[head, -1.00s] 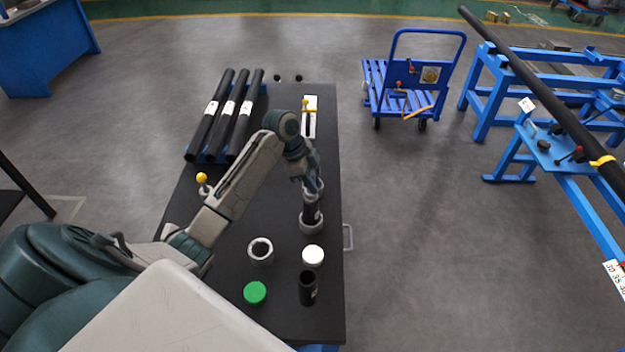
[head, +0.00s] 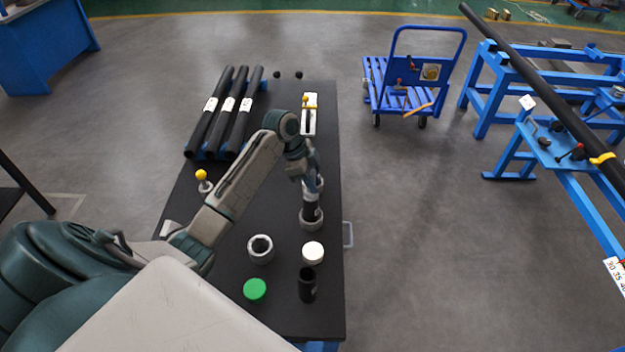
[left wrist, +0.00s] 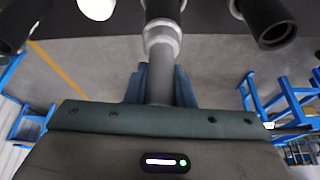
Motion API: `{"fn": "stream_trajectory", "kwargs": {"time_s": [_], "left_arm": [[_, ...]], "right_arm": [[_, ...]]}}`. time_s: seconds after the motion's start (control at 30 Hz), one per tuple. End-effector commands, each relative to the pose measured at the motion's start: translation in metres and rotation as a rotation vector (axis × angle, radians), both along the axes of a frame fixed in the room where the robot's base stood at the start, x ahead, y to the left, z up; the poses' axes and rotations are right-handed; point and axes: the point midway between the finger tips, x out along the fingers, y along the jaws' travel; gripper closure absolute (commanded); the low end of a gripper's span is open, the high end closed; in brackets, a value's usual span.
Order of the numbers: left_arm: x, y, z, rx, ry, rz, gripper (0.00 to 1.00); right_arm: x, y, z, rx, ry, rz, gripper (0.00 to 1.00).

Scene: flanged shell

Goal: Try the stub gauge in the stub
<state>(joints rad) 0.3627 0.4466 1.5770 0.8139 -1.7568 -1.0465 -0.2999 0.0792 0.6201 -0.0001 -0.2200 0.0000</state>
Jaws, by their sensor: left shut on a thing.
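My left gripper (head: 309,184) is over the right half of the black table and points down at a black cylinder (head: 310,205) with a grey collar (head: 311,221) at its foot. In the left wrist view, the teal fingers (left wrist: 160,88) are shut on a grey round stem (left wrist: 160,72). The stem runs to a wider grey collar (left wrist: 162,38), and a black cylinder (left wrist: 163,9) lies beyond it. I take the grey piece to be the stub gauge. The fingers partly hide it, and I cannot tell whether it sits inside the black cylinder. My right gripper is out of view.
A grey ring (head: 260,249), white cap (head: 313,252), green cap (head: 255,290) and upright black tube (head: 307,286) stand near the front. Black pipes (head: 228,112) lie at the back left. A yellow-knobbed piece (head: 202,178) stands at the left edge. A blue cart (head: 385,85) is beyond the table.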

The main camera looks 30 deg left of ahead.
Motion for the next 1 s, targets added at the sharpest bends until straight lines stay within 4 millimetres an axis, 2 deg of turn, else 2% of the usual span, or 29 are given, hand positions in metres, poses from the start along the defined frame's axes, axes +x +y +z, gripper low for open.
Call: {"fn": "stream_trajectory", "kwargs": {"time_s": [0.27,0.77,1.0], "left_arm": [[0.000,0.000,0.003,0.000,-0.002,0.000,1.00],[0.001,0.000,0.028,0.000,-0.002,0.000,1.00],[0.001,0.000,0.038,-0.001,-0.004,0.000,1.00]], "right_arm": [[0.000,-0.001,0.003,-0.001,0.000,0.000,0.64],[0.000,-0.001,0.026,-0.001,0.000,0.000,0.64],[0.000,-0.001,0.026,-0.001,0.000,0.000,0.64]]}}
